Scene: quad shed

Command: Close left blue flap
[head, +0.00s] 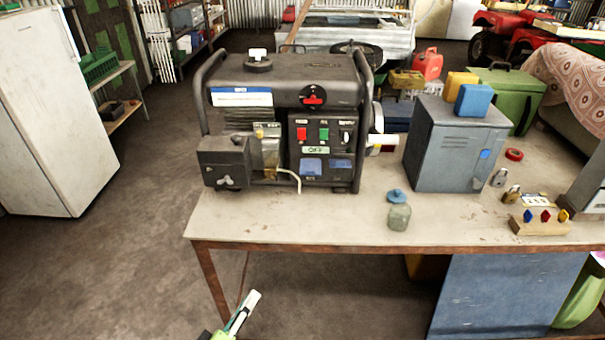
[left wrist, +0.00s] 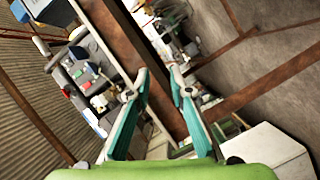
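The dark generator (head: 285,120) stands on the table's left part. Its front panel carries a left blue flap (head: 311,166) and a right blue flap (head: 340,164) below the OFF label. The left flap looks lighter and larger; its exact angle is too small to tell. A pale cable hangs just left of it. My left gripper (head: 250,300) is low, in front of and below the table edge, away from the generator. In the left wrist view its teal fingers (left wrist: 158,78) are apart with nothing between them. My right gripper is not in view.
The table (head: 240,228) has a brown front edge and leg. A glass jar (head: 399,217), a blue lid (head: 397,196) and a grey metal box (head: 455,145) stand right of the generator. A white fridge (head: 50,110) is at left. The floor between is free.

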